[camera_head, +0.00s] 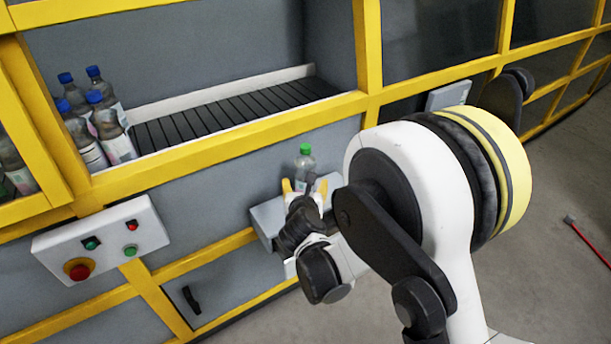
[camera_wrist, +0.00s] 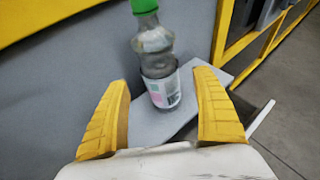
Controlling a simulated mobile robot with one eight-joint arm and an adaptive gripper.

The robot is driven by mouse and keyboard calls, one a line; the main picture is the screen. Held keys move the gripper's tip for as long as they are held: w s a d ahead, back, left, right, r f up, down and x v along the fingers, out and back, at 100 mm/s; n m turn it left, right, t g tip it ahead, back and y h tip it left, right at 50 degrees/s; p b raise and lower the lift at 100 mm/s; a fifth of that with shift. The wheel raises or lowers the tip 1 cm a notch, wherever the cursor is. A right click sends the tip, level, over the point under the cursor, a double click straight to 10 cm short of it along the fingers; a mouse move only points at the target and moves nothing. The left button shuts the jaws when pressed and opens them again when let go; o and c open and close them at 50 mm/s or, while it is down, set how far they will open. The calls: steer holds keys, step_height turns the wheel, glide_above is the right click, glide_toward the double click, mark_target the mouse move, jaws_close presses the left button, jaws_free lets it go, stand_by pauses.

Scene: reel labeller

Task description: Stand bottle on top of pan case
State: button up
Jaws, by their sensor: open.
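A clear bottle with a green cap and a pale label (camera_head: 305,160) stands upright by the yellow-framed machine; it also shows in the wrist view (camera_wrist: 160,75). It appears to rest on the flat top of a light grey box (camera_head: 268,222) fixed to the machine's side, whose top surface also shows in the wrist view (camera_wrist: 192,122). I cannot tell for sure that this box is the pan case. My gripper (camera_wrist: 162,80) is open, its yellow fingers on either side of the bottle's lower part, with gaps visible. In the head view, my gripper (camera_head: 304,187) partly hides the bottle's base.
A control box with buttons (camera_head: 100,240) is on the machine at left. Several blue-capped bottles (camera_head: 92,120) stand in the bay beside a dark roller conveyor (camera_head: 230,112). Yellow frame bars (camera_head: 230,145) run above the grey box. Open floor (camera_head: 550,230) lies at right.

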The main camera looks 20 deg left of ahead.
steer(key=p+v, duration=0.1)
steer(key=v, duration=0.5)
steer(key=s+d+r+m+g+h, duration=0.1)
steer(key=d+r+m+h, duration=0.1)
steer(key=d+r+m, duration=0.65)
steer(key=s+d+r+m+g+h, duration=0.1)
steer(key=d+r+m+g+h, duration=0.15)
steer(key=d+m, duration=1.05)
steer(key=s+d+r+m+g, duration=0.1)
steer(key=s+d+m+g, duration=0.1)
steer(key=s+d+m, duration=1.3)
steer(key=s+m, duration=0.2)
steer(key=s, duration=0.1)
steer(key=shift+s+d+r+m+y, duration=0.2)
steer(key=shift+d+r+m+y, duration=0.1)
steer(key=shift+m+y, duration=0.05)
